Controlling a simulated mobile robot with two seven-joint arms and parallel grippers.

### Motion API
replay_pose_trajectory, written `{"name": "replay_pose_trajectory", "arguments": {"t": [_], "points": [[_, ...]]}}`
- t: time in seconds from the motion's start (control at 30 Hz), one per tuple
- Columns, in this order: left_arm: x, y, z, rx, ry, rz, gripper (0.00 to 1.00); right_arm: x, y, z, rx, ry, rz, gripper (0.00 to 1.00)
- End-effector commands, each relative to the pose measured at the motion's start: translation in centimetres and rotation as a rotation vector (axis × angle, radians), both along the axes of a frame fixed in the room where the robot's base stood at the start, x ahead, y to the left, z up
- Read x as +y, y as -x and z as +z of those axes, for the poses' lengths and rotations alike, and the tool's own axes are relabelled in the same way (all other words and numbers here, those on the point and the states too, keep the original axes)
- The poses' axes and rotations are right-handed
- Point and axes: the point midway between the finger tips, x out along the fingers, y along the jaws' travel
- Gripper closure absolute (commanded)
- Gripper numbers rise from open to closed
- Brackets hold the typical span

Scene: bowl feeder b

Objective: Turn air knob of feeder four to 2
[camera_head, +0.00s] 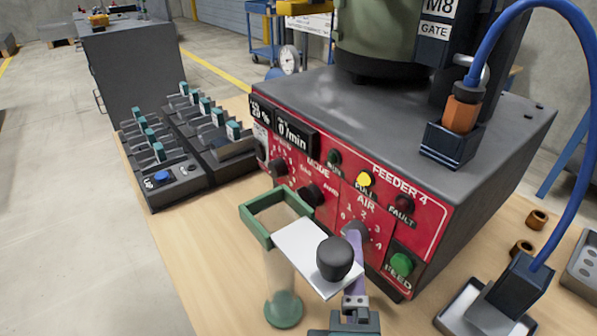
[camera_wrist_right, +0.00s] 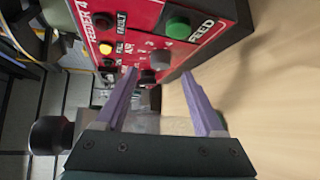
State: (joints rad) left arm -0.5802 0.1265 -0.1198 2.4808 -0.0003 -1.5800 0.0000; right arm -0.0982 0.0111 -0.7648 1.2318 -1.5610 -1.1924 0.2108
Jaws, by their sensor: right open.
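Feeder four is the dark box with a red front panel (camera_head: 340,185). Its air knob (camera_head: 355,230) is a dark dial low on the panel under the AIR label, ringed by numbers. My purple finger partly hides it in the head view, and its setting cannot be read. In the right wrist view the air knob (camera_wrist_right: 161,60) lies just beyond the gap between my fingertips. My right gripper (camera_wrist_right: 158,73) is open around empty space before the panel; contact with the knob is not visible. It also shows in the head view (camera_head: 355,238). My left gripper is not in view.
A white plate (camera_head: 300,248) with a black knob (camera_head: 335,258) sits on a green-framed clear tube (camera_head: 283,300), close beside my right gripper. The green feed button (camera_head: 401,264) and mode knob (camera_head: 312,194) flank the air knob. A blue cable (camera_head: 588,120) hangs at right.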

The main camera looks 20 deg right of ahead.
Motion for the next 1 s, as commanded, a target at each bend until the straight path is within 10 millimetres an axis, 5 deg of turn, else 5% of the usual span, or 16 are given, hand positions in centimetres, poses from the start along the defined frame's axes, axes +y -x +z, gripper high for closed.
{"name": "replay_pose_trajectory", "arguments": {"t": [0.23,0.6,1.0], "points": [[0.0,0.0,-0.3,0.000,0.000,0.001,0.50,-1.7,-3.3,-0.9,0.001,0.001,-0.002,0.30],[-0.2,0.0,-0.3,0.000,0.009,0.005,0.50,-2.0,-3.9,-1.1,0.002,-0.001,-0.001,0.30],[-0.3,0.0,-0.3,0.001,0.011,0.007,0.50,-2.0,-3.9,-1.1,0.003,-0.001,-0.001,0.74]]}}
